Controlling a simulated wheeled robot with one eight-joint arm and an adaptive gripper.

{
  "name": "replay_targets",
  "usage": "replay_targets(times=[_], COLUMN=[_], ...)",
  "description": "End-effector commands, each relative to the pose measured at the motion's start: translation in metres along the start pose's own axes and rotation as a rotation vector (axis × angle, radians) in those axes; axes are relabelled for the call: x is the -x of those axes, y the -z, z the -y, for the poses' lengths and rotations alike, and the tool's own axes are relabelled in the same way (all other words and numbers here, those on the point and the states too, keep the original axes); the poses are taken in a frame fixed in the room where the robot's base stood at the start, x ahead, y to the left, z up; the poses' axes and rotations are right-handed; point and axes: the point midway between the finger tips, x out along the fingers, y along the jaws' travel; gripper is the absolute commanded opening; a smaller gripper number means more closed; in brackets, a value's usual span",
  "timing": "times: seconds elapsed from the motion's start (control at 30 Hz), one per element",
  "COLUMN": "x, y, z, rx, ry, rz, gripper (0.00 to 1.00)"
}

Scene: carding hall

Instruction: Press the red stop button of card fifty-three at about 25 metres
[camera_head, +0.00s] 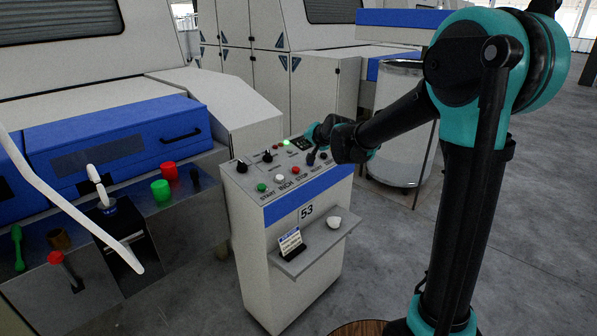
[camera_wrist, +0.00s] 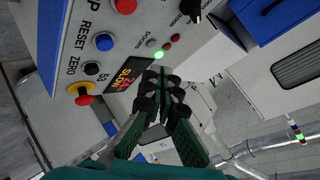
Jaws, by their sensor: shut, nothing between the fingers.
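The control stand of card 53 (camera_head: 262,240) has a sloped grey panel (camera_head: 243,178). The red STOP button (camera_head: 295,170) is in its front row, right of the white INCH (camera_head: 279,178) and green START (camera_head: 262,187) buttons. In the wrist view the red button (camera_wrist: 125,5) is at the top edge, partly cut off, above the blue RESET button (camera_wrist: 103,40). My gripper (camera_wrist: 160,73) is shut and empty, near the dark display, apart from the red button. In the head view my gripper (camera_head: 314,148) is over the panel's right part and hides some of it.
A different red button on a yellow collar (camera_wrist: 83,95) is beside ZERO. A green lamp (camera_wrist: 158,54) is lit. A blue-covered machine (camera_head: 110,135) stands left; grey floor is clear right.

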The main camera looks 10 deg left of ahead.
Motion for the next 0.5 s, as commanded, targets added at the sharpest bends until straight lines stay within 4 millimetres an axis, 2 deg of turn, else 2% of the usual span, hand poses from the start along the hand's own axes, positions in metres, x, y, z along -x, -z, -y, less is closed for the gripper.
replay_targets(times=[0.27, 0.5], x=[-0.003, -0.020], y=[-0.002, -0.015], z=[-0.003, -0.015], rx=[0.001, 0.002], ry=[-0.001, -0.001], rz=[0.000, 0.000], gripper=[0.00, 0.00])
